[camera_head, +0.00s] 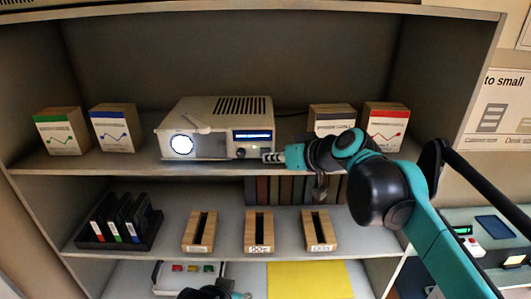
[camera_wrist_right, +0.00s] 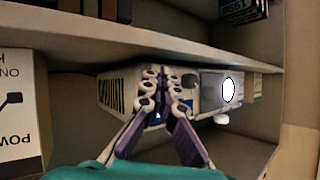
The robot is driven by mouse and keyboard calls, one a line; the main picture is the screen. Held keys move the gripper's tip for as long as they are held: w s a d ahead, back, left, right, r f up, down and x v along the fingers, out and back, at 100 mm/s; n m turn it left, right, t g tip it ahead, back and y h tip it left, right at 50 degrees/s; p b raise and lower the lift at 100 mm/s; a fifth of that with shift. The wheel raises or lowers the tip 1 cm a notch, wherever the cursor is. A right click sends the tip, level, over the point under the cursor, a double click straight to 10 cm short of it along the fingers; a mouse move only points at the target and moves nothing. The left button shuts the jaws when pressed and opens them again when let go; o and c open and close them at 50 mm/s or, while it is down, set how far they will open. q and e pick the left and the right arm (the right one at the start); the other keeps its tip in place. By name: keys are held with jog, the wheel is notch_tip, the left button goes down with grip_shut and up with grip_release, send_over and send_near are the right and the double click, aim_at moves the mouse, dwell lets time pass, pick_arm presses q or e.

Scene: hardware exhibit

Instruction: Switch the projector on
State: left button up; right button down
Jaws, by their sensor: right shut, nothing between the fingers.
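The white projector (camera_head: 225,112) stands on the upper shelf, with vent slots on top. Its round lens (camera_head: 181,144) glows white, and a blue display (camera_head: 253,136) is lit on its front. A small dark round knob (camera_head: 240,152) sits below the display. My right gripper (camera_head: 270,157) is shut and empty, at the lower right corner of the projector's front. In the right wrist view the projector (camera_wrist_right: 115,88) appears upside down, with its lens (camera_wrist_right: 228,90) bright. The fingers (camera_wrist_right: 166,88) cover part of its front; contact cannot be told.
Labelled boxes flank the projector: green (camera_head: 62,130) and blue (camera_head: 114,128) left, dark (camera_head: 332,118) and red (camera_head: 386,127) right. The shelf below holds a black rack (camera_head: 150,235) and wooden slotted blocks (camera_head: 258,231). A yellow sheet (camera_head: 310,280) lies lower.

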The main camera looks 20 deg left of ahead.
jog(key=shift+s+d, duration=0.1)
jog(key=shift+s, duration=0.1)
jog(key=shift+s+d+p, duration=0.1)
jog(key=shift+s+d, duration=0.15)
jog(key=shift+s, duration=0.7)
jog(key=shift+s+d+p, duration=0.1)
jog(key=shift+s+d, duration=0.2)
jog(key=shift+s, duration=0.65)
jog(key=shift+s+d+p, duration=0.1)
jog(key=shift+s+d, duration=0.15)
jog(key=shift+s, duration=0.7)
jog(key=s+d+f+m+h+b, duration=0.2)
jog(key=s+d+f+b, duration=0.3)
jog(key=d+f+b, duration=0.5)
jog(key=s+d+f+m+h+b, duration=0.3)
jog(key=d+f+b, duration=0.7)
jog(key=f, duration=1.9)
jog(key=s+d+f+m+h+b, duration=0.3)
jog(key=d+f+b, duration=0.7)
jog(key=f, duration=1)
jog(key=s+h+b, duration=0.2)
jog(key=s, duration=0.1)
jog(key=shift+s+d+f, duration=0.25)
jog(key=shift+s+d, duration=0.05)
jog(key=shift+s, duration=0.05)
